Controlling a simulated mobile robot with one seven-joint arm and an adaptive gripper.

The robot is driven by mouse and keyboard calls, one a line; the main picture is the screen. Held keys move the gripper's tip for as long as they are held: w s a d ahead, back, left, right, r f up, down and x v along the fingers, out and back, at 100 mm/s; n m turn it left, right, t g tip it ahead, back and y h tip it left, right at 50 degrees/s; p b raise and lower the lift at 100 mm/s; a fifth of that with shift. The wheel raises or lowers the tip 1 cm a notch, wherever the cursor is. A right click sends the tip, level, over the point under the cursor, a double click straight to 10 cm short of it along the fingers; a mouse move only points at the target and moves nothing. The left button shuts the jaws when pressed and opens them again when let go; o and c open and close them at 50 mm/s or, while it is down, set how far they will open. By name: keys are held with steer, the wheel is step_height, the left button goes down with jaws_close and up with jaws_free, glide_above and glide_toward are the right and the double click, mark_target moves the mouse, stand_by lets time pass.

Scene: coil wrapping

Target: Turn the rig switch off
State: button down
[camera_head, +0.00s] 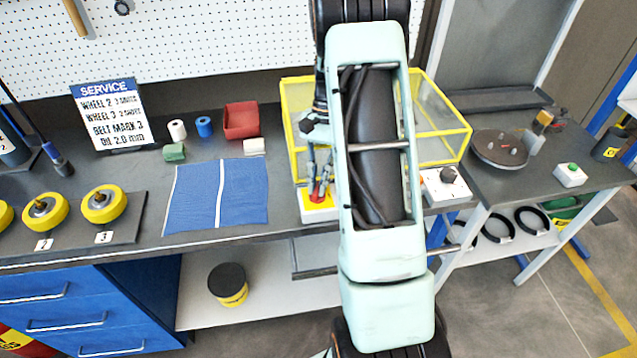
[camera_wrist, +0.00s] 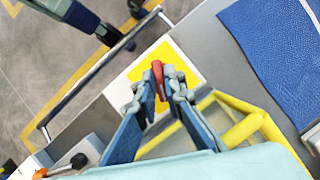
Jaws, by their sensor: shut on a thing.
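The rig switch shows as a red handle (camera_wrist: 157,72) on a yellow plate (camera_wrist: 137,72) with a white surround, at the bench's front edge. In the head view the yellow and white switch box (camera_head: 318,208) sits just left of my arm, partly covered by it. My gripper (camera_wrist: 161,88) is over the plate, its two fingers closed on the red handle from both sides. In the head view my gripper (camera_head: 320,182) reaches down to the red part. The handle's lower part and exact angle are hard to tell.
A yellow-framed clear guard (camera_head: 440,115) stands close behind and right of the switch. A white box with a dark knob (camera_head: 446,184) is to the right. A blue mat (camera_head: 245,190) lies left. Yellow wheels (camera_head: 104,204) sit further left. A turntable (camera_head: 498,147) is at right.

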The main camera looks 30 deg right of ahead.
steer(key=n+h, duration=0.1)
steer(key=n, duration=0.4)
steer(key=shift+w+a+g+h, duration=0.1)
steer(key=shift+g+h, duration=0.3)
stand_by(0.4)
steer(key=c, duration=2)
jaws_free()
steer(key=shift+r, duration=0.1)
steer(key=v, duration=1.1)
steer(key=shift+w+r, duration=0.25)
steer(key=shift+r, duration=0.1)
